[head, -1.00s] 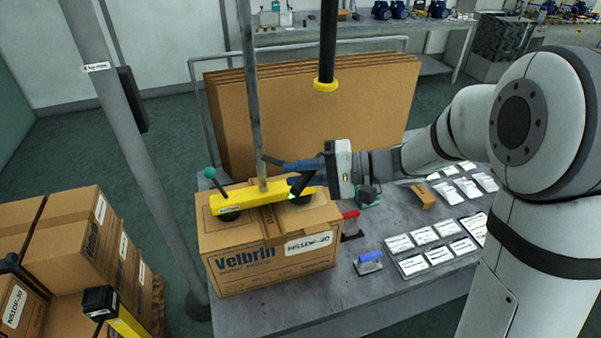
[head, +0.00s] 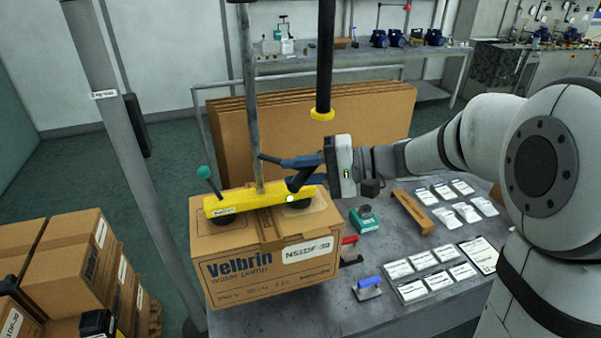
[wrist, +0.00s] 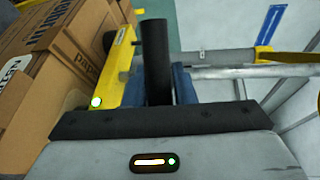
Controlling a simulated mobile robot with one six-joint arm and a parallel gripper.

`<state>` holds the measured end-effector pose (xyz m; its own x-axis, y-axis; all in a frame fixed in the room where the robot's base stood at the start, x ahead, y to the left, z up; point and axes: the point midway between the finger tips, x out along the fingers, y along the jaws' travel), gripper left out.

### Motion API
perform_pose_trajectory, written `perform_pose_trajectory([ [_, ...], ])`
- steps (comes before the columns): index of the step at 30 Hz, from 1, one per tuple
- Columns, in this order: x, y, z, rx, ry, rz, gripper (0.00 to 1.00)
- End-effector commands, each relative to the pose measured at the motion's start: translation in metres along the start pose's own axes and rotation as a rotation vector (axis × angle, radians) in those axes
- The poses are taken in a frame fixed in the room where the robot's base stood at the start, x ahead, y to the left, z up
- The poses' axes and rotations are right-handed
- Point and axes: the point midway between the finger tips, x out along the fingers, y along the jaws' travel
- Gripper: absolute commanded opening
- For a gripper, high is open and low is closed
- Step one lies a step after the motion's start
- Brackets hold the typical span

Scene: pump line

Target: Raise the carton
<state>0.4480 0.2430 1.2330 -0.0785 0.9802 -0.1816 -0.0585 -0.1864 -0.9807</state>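The brown Velbrin carton (head: 265,265) hangs a little above the grey table (head: 310,322), under the yellow vacuum lifter bar (head: 240,201). The bar's dark suction cups rest on the carton top, and a grey vertical tube (head: 252,110) rises from it. My gripper (head: 298,173) is at the bar's right end, its blue fingers shut around the lifter's black handle. In the wrist view the black handle (wrist: 155,60) stands between the blue fingers, with the carton (wrist: 60,60) at left. A small light (head: 290,198) glows at the handle's base.
Flat cardboard sheets (head: 370,125) stand behind the carton in a rail frame. A grey post (head: 118,150) and stacked cartons (head: 68,255) are at left. A green device (head: 365,219), a blue-handled tool (head: 369,287) and bagged labels (head: 425,262) lie on the table at right.

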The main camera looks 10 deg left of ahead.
Motion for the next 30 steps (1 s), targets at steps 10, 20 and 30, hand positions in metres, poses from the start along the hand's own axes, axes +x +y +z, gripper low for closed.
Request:
perform_pose_trajectory([
  [10, -0.001, 0.001, 0.000, 0.001, 0.001, -0.001, 0.42],
  [20, -0.024, 0.003, -0.002, -0.001, 0.006, -0.001, 0.42],
  [30, -0.074, 0.002, -0.002, -0.001, 0.004, -0.001, 0.42],
])
